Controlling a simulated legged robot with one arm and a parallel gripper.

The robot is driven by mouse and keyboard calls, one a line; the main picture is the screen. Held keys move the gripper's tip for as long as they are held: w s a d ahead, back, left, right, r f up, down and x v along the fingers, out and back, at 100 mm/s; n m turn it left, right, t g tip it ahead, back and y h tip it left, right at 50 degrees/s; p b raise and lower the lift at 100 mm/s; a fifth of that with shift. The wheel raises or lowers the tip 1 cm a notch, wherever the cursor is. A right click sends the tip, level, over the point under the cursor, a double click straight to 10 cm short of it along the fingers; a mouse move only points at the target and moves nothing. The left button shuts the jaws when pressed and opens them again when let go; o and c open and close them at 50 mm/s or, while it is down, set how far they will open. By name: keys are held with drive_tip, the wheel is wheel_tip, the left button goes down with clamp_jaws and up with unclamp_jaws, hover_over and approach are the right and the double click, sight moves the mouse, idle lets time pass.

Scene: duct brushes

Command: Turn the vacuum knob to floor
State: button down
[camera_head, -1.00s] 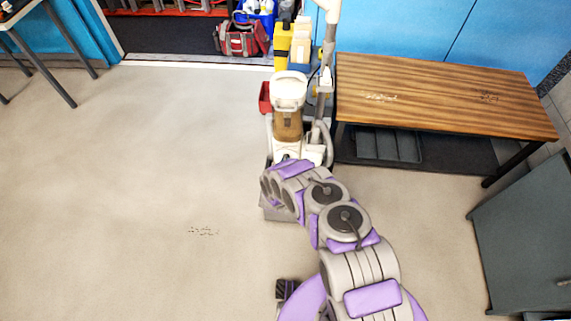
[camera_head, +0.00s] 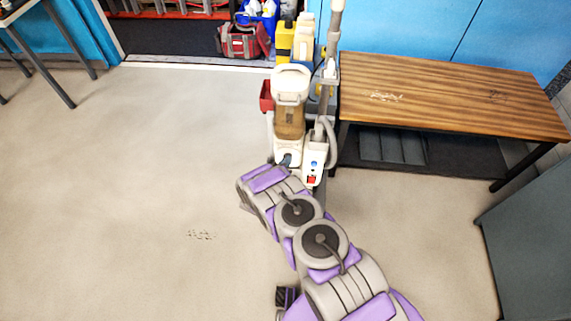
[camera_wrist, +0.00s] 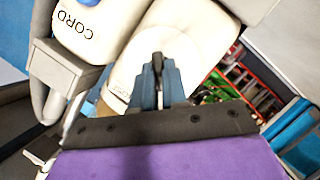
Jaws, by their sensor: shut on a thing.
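The upright vacuum (camera_head: 290,118), white with a tan see-through bin, stands upright ahead of my arm. In the wrist view its white body (camera_wrist: 190,25) fills the upper middle, with a part lettered "CORD" (camera_wrist: 80,30) at the upper left. My gripper (camera_wrist: 156,80) reaches the rounded white face and is shut on the vacuum knob (camera_wrist: 157,59), of which a small dark part shows between the fingers. Most of the knob and the lettering near it are hidden, so its setting cannot be read. In the head view my arm hides the vacuum's lower front.
A wooden bench (camera_head: 440,95) stands right of the vacuum, with a dark tray beneath. A red bin (camera_head: 266,97) and a yellow bottle (camera_head: 285,40) are close behind it. A grey cabinet (camera_head: 530,240) is at the right.

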drive_tip(key=shift+a, duration=0.1)
drive_tip(key=c, duration=1.2)
unclamp_jaws()
drive_tip(key=shift+w+a+f, duration=0.1)
drive_tip(key=shift+o, duration=0.2)
drive_tip(key=shift+d, duration=0.3)
drive_tip(key=p+v, duration=0.4)
drive_tip(key=v, duration=1.3)
drive_tip(key=shift+a+r, duration=0.2)
drive_tip(key=shift+r, duration=0.05)
